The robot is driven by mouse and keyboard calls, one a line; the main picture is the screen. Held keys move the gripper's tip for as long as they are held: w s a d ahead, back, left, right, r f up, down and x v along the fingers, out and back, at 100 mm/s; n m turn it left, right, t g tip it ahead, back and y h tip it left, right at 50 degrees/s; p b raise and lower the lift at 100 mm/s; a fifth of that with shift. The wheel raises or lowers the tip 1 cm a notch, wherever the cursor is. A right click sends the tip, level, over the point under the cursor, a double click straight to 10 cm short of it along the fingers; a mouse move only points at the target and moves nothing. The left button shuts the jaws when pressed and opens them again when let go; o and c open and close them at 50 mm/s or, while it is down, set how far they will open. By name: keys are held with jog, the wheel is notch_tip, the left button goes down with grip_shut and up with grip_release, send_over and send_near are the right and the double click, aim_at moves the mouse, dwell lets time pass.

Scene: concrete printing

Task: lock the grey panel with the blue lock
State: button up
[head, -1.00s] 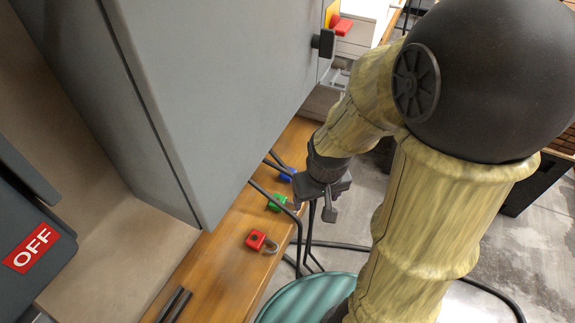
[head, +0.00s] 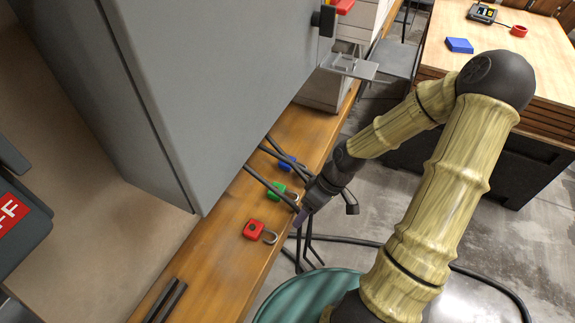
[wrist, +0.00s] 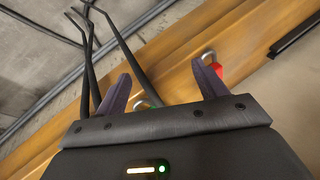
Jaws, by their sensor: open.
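The grey panel (head: 220,90) is a tall grey cabinet at the upper left of the head view. A black knob (head: 325,20) and part of a red handle (head: 343,5) show at its far edge. The blue lock (head: 287,162) lies on the wooden bench, partly behind dark cables. A green lock (head: 276,191) and a red lock (head: 254,230) lie nearer. My gripper (head: 301,217) is low at the bench's right edge, beside the green lock's shackle. In the wrist view my gripper (wrist: 161,72) is open and empty. The blue lock is not identifiable there.
Dark cables (head: 262,180) cross the wooden bench (head: 200,260) and hang over its edge. A teal round container (head: 310,295) stands below on the floor. A second table (head: 430,45) at upper right holds a blue block and a red ring.

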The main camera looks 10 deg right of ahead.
jog(key=w+d+r+n+t+y+b, duration=0.1)
jog(key=w+d+t+y+b, duration=0.1)
jog(key=w+d+t+b, duration=0.1)
jog(key=w+d+r+n+t+y+b, duration=0.1)
jog(key=w+d+r+t+y+b, duration=0.1)
jog(key=d+t, duration=0.5)
jog(key=w+d+y+b, duration=0.1)
jog(key=w+d+b, duration=0.1)
jog(key=w+d, duration=0.1)
jog(key=shift+w+r, duration=0.3)
jog(key=shift+w, duration=0.1)
jog(key=shift+a, duration=0.1)
jog(key=p, duration=0.2)
send_near(290, 161)
jog(key=x, duration=0.3)
jog(key=shift+a+f, duration=0.25)
jog(key=x, duration=0.1)
jog(key=p+x, duration=0.1)
jog(key=x, duration=0.1)
jog(key=p+x, duration=0.1)
jog(key=shift+w+a+r, duration=0.15)
jog(key=shift+w+a, duration=0.1)
jog(key=shift+w, duration=0.1)
jog(key=shift+w+a+f, duration=0.2)
jog(key=shift+f, duration=0.05)
